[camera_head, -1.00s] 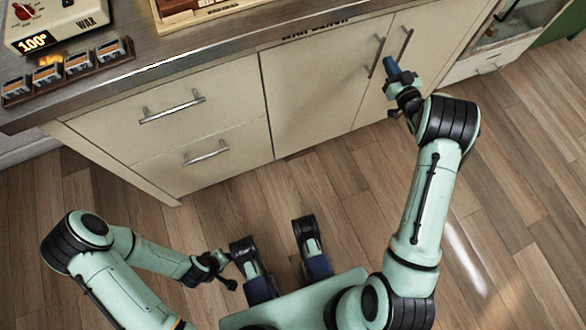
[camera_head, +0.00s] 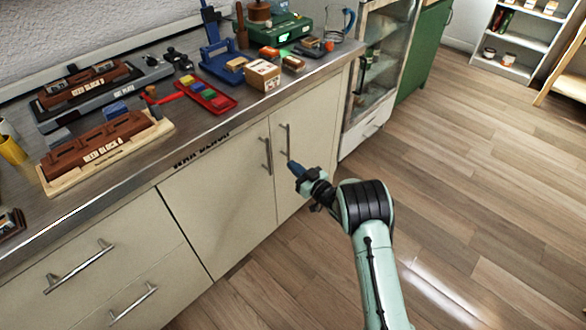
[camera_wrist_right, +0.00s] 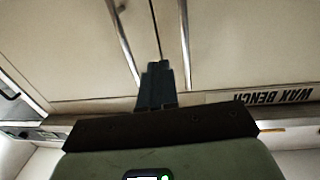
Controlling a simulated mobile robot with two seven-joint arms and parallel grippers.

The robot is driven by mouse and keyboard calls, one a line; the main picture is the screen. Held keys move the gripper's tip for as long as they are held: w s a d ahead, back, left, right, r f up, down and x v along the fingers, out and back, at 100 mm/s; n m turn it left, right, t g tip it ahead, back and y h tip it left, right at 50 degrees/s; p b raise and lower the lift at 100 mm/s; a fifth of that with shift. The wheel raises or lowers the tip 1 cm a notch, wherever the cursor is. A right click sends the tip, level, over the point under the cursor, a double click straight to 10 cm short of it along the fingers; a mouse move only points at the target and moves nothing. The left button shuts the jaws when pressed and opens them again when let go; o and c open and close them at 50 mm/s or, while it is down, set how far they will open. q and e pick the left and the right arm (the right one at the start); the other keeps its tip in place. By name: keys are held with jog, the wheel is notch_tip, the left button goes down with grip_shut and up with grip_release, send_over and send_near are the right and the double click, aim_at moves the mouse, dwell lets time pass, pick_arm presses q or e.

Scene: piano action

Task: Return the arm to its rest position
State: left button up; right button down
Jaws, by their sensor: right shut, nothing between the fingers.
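My right gripper (camera_head: 295,168) is in front of the wax bench's cupboard doors (camera_head: 240,180), close to their two upright bar handles. It is shut and empty. In the right wrist view my right gripper (camera_wrist_right: 157,68) points at the seam between the doors, with a handle on each side of it. I cannot tell from the pictures how wide the gap to the doors is. The right arm (camera_head: 372,265) reaches up from the bottom of the head view. My left gripper is out of view now.
The bench top (camera_head: 215,120) carries reed blocks (camera_head: 95,140), a red tray (camera_head: 207,97), a blue stand (camera_head: 222,60) and a small box (camera_head: 262,75). A glass-fronted cabinet (camera_head: 380,60) and a green cabinet (camera_head: 425,45) stand beyond. The wood floor (camera_head: 470,180) on the right is clear.

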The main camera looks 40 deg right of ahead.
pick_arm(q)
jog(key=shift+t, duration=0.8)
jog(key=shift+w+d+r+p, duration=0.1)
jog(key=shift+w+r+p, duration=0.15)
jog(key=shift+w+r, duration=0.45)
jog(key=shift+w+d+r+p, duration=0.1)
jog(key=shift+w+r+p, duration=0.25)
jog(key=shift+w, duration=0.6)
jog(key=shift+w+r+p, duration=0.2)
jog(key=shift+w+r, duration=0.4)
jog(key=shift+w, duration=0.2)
pick_arm(e)
jog(key=s, duration=0.8)
jog(key=shift+d, duration=0.25)
